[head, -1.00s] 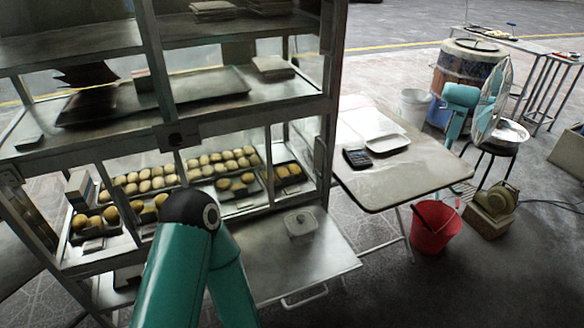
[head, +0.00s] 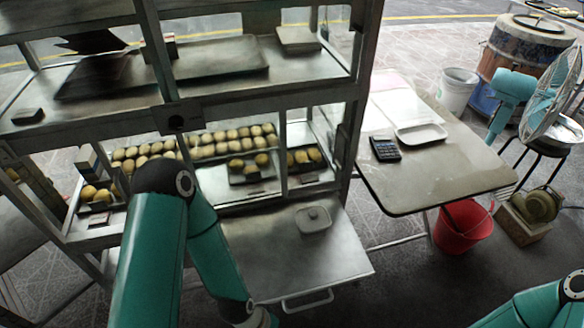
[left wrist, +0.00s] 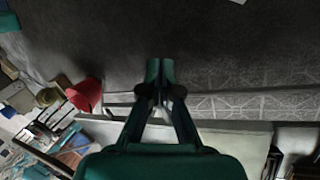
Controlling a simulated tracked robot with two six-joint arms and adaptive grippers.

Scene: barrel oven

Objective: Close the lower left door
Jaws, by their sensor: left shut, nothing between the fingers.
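A flat metal door (head: 265,255) hangs open, lying about level at the bottom of the metal cabinet (head: 176,117). A bar handle (head: 307,300) is on its front edge and a small lidded dish (head: 313,219) sits on it. My left arm covers the area to its left, so I cannot tell whether another lower door is there. My left gripper (left wrist: 160,70) is shut and empty in the left wrist view, with dark floor and a pale panel (left wrist: 235,138) behind it. I cannot tell whether it touches the panel. My right gripper is out of view.
Trays of bread rolls (head: 200,143) fill the cabinet's middle shelf. A table (head: 440,180) with a calculator (head: 385,149) stands to the right, and a red bucket (head: 463,227) is beneath its edge.

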